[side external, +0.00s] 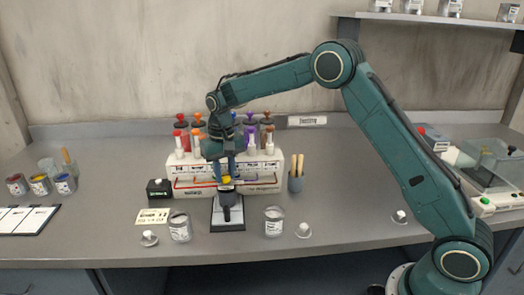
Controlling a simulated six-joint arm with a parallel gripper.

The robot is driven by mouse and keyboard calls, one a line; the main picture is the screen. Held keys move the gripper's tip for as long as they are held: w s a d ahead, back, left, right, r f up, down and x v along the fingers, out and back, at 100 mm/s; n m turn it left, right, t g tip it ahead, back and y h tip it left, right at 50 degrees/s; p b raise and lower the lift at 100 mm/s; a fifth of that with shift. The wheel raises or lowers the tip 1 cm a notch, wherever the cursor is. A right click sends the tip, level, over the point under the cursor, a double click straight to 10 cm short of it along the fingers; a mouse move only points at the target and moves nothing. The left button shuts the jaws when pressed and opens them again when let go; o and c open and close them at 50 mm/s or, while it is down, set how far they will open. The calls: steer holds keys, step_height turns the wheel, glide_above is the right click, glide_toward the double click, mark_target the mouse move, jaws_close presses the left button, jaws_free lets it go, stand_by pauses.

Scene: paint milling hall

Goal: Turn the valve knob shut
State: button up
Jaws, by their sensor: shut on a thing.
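A small yellow valve knob (226,180) shows at the front of the white rack, just above a dark upright fitting (228,198) on a small stand (228,224). My gripper (225,176) points straight down with its blue fingers shut on the yellow knob. The fingers hide part of the knob, and its turn angle is too small to read.
The white rack (262,178) behind holds several coloured-top bottles. A black box (159,188) and a cup with sticks (295,182) flank the rack.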

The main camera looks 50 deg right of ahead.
mark_target(225, 176)
steer(key=shift+w+r+m, duration=0.1)
steer(key=shift+m, duration=1.2)
steer(key=o, duration=1)
step_height(225, 176, up, 14)
steer(key=shift+f, duration=0.1)
